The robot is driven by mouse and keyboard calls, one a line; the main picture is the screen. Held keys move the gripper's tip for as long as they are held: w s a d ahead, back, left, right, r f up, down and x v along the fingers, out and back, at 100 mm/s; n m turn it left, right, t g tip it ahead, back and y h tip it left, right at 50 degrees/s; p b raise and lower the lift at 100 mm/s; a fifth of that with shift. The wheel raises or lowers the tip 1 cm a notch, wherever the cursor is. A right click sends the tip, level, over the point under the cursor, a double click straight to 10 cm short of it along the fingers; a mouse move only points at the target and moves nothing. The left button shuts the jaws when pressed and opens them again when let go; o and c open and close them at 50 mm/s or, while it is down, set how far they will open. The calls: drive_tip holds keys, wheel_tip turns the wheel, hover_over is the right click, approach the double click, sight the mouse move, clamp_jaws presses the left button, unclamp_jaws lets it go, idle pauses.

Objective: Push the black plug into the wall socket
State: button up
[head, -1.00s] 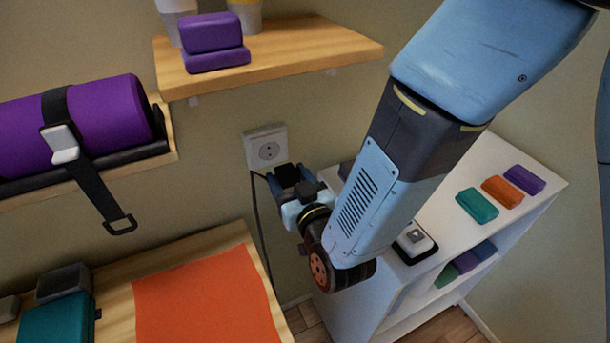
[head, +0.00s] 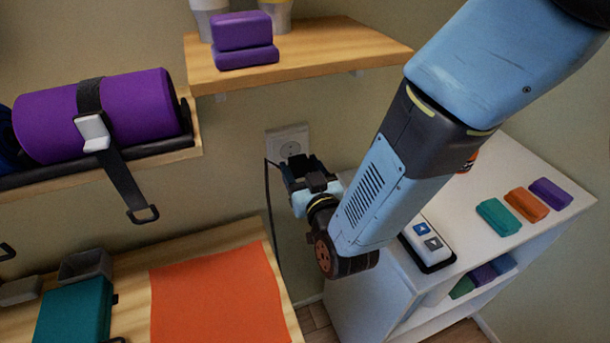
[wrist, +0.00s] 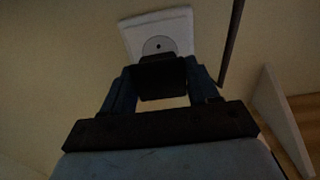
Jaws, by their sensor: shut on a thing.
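The white wall socket (head: 287,141) is on the wall below the wooden shelf, its lower part covered by my gripper in the head view. In the wrist view the socket (wrist: 160,24) is straight ahead, its round recess partly hidden at the bottom. My gripper (head: 302,167) is shut on the black plug, which shows between the fingers in the wrist view (wrist: 161,78). The plug overlaps the lower edge of the recess in that view. I cannot tell whether it touches the socket. A dark cable (head: 270,215) hangs down the wall beside my gripper.
A wooden shelf (head: 340,45) with purple blocks (head: 243,40) juts out above the socket. A white cabinet (head: 365,290) with a two-button device (head: 428,243) stands at the right. A wooden bench with an orange mat (head: 220,295) is below left.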

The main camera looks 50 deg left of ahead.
sight(295, 159)
drive_tip(key=shift+x, duration=1.3)
drive_tip(key=shift+w+a, duration=0.15)
drive_tip(key=shift+a, duration=0.3)
idle(1.7)
drive_tip(key=o, duration=1.1)
drive_tip(key=shift+c, duration=0.2)
